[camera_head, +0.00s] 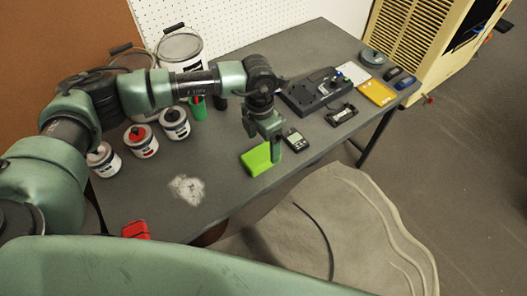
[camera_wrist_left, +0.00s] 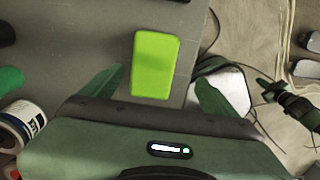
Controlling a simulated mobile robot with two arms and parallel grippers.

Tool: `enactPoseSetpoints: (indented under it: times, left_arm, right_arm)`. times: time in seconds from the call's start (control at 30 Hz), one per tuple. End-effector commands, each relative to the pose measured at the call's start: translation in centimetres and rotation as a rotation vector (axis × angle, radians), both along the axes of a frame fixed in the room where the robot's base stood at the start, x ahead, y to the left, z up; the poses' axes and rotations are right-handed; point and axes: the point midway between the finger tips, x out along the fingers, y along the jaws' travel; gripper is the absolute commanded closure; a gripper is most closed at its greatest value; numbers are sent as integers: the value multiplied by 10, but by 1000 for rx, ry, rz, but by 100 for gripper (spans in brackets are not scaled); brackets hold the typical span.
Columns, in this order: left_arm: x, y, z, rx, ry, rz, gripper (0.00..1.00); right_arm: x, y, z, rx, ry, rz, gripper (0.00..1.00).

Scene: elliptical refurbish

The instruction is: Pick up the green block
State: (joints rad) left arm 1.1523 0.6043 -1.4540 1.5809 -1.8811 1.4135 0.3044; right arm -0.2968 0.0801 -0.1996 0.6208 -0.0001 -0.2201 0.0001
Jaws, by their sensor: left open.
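A bright green block (camera_head: 257,159) lies on the grey table (camera_head: 222,193) near its front edge. In the left wrist view the green block (camera_wrist_left: 155,65) lies just ahead of the fingertips, with its near end between them. My left gripper (camera_head: 271,150) points down at the block's right end and hides part of it in the head view. In the left wrist view its two fingers (camera_wrist_left: 158,83) are spread to either side of the block, with a gap on each side.
A small black meter (camera_head: 296,140) lies close to the right of the gripper. A dark grey device (camera_head: 318,92) and a yellow tray (camera_head: 377,93) are farther right. Paint cans (camera_head: 141,141) stand at left. A red object (camera_head: 136,230) sits at the front left.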

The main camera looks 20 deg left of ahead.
Motion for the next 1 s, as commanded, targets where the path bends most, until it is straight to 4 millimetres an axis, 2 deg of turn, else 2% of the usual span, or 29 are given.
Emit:
enactPoseSetpoints:
  times: [0.03, 0.13, 0.37, 0.63, 0.93, 0.97, 1.0]
  left_arm:
    - [3, 10, 1, 34, -5, 3, 11]
    - [5, 16, -5, 58, -7, 6, 11]
    - [4, 13, -30, 55, -5, 5, 11]
    - [3, 9, -69, 53, -6, 5, 11]
    - [4, 8, -76, 51, -8, 4, 11]
    - [4, 8, -76, 51, -8, 4, 14]
    - [4, 8, -76, 51, -8, 4, 25]
  right_arm:
    - [0, -1, 0, -1, 1, 0, 100]
    - [-1, -1, 2, -1, 2, 0, 100]
    - [-5, -1, 9, -1, 7, 0, 100]
    - [-5, -1, 19, -1, 7, 0, 100]
    - [-5, -1, 19, -1, 6, 0, 100]
    - [-5, -1, 19, -1, 6, 0, 100]
    - [-4, -1, 19, -1, 6, 0, 100]
